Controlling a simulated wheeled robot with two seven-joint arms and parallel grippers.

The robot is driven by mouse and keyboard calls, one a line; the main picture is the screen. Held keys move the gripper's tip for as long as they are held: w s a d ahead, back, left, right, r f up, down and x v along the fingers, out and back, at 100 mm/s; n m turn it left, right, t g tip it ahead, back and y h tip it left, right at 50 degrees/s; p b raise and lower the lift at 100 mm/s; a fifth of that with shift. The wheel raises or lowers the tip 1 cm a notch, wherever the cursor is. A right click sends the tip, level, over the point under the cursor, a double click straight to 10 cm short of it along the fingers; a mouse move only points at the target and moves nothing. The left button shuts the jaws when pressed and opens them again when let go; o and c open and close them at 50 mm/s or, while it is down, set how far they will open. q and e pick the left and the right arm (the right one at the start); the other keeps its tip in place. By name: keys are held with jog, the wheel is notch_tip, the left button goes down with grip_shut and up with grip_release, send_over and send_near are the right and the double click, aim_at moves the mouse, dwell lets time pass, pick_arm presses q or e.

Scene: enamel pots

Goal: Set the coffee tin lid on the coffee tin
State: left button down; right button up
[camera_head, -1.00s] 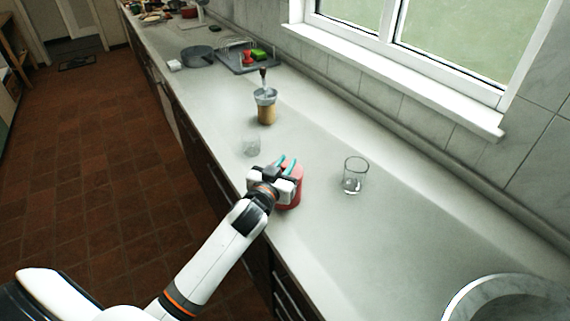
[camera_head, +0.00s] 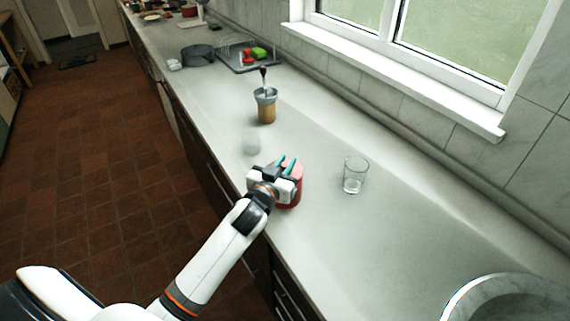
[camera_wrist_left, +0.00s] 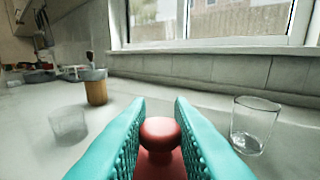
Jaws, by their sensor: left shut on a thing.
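The red coffee tin (camera_head: 292,198) stands on the counter near its front edge, partly hidden behind my left gripper. The coffee tin lid (camera_head: 294,170), a paler red, is at the top of the tin; I cannot tell whether it rests fully on the rim. My left gripper (camera_head: 286,165) has teal fingers and is shut on the lid's round red knob (camera_wrist_left: 160,131), which shows between the fingers in the left wrist view. My right gripper is not in view.
A clear glass (camera_head: 355,176) stands to the right of the tin. A fainter glass (camera_head: 252,145) stands behind it, to the left.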

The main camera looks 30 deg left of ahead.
pick_arm(q)
jog(key=shift+f+b, duration=0.4)
jog(key=shift+f, duration=0.15)
jog(key=c, duration=1.6)
grip_release()
jog(key=shift+o, duration=0.2)
jog(key=shift+s, duration=0.1)
jog(key=s+p, duration=0.3)
jog(key=s, duration=0.7)
jog(key=shift+s+d+r, duration=0.3)
jog(key=shift+s+d, duration=0.05)
jog(key=shift+s, duration=0.05)
